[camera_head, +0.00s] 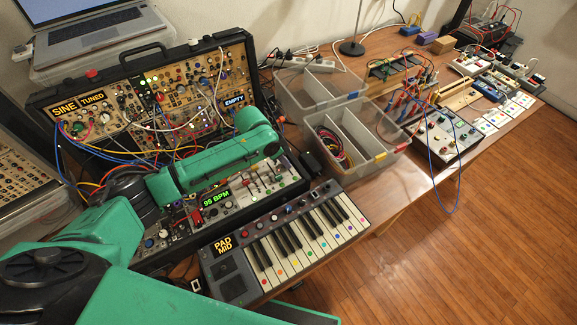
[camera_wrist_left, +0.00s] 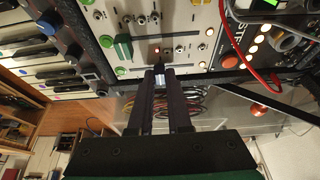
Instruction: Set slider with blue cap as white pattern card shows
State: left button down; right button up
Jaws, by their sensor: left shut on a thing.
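The pale slider panel (camera_head: 262,190) sits at the front of the open synth case in the head view. Several white pattern cards (camera_head: 497,117) with coloured marks lie at the far right of the table. My right gripper is not in view.
A keyboard (camera_head: 290,240) stands in front of the case. Cables hang over the modules (camera_head: 150,110) behind my left arm. Clear bins (camera_head: 350,130) and a box with a loose blue cable (camera_head: 440,135) stand to the right. A laptop (camera_head: 90,25) is at the back.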

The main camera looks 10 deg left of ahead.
pick_arm(q)
jog(key=shift+w+a+r, duration=0.1)
jog(key=shift+w+a, duration=0.05)
jog(key=shift+w, duration=0.05)
jog(key=c, duration=0.8)
grip_release()
jog(key=shift+s, duration=0.1)
jog(key=shift+c, duration=0.2)
jog(key=b+v, duration=0.1)
jog(key=v, duration=1.3)
jog(key=shift+r, duration=0.25)
jog(key=shift+s, duration=0.1)
